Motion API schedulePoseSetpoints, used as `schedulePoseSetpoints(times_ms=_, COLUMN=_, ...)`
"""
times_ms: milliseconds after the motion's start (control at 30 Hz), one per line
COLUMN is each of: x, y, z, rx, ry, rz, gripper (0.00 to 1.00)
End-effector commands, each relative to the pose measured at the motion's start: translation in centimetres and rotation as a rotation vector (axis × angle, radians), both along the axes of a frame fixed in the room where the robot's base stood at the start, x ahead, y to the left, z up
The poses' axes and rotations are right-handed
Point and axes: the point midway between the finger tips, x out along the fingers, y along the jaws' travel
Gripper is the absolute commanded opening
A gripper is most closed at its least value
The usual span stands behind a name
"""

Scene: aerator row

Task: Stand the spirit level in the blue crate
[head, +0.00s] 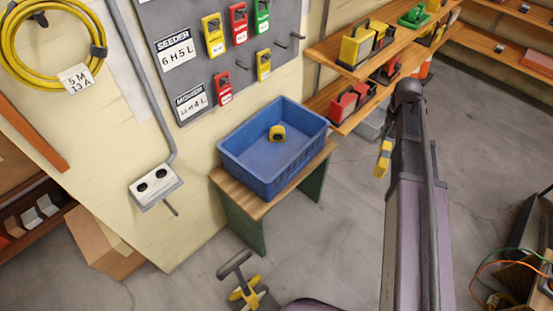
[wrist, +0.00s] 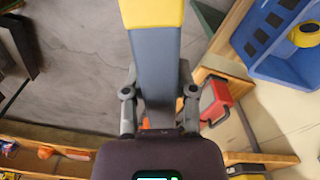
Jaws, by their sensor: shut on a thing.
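My gripper (wrist: 158,100) is shut on the spirit level (wrist: 155,55), a grey bar with a yellow end, held between its two fingers. In the head view the spirit level (head: 383,158) shows as a small yellow and grey piece beside my arm; my gripper is hidden behind the arm there. The blue crate (head: 247,172) stands on a small wooden bench, left of my arm. It also shows at the upper right in the wrist view (wrist: 262,62). The spirit level is outside the crate and apart from it.
A yellow tape measure (head: 277,133) lies in the crate, with bare floor around it. The bench (head: 228,187) is against the wall. Wooden shelves (head: 330,57) with red, yellow and green items stand behind my arm. A yellow tool (head: 245,290) with a dark handle is low in front.

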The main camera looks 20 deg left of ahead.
Motion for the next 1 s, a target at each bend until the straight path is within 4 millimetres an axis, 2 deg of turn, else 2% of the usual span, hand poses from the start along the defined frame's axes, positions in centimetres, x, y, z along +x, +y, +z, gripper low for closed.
schedulePoseSetpoints(times_ms=33, x=0.6, y=1.8, z=-1.1, rx=0.000, ry=0.000, rz=-0.011, gripper=0.00)
schedulePoseSetpoints(times_ms=433, x=2.0, y=14.9, z=-5.5, rx=0.000, ry=0.000, rz=-0.158, gripper=0.00)
schedulePoseSetpoints(times_ms=833, x=0.7, y=28.6, z=-10.2, rx=0.000, ry=0.000, rz=-0.304, gripper=0.00)
schedulePoseSetpoints(times_ms=900, x=0.2, y=30.5, z=-11.3, rx=0.000, ry=0.000, rz=-0.326, gripper=0.00)
schedulePoseSetpoints(times_ms=1000, x=-0.2, y=32.2, z=-12.7, rx=0.000, ry=0.000, rz=-0.349, gripper=0.00)
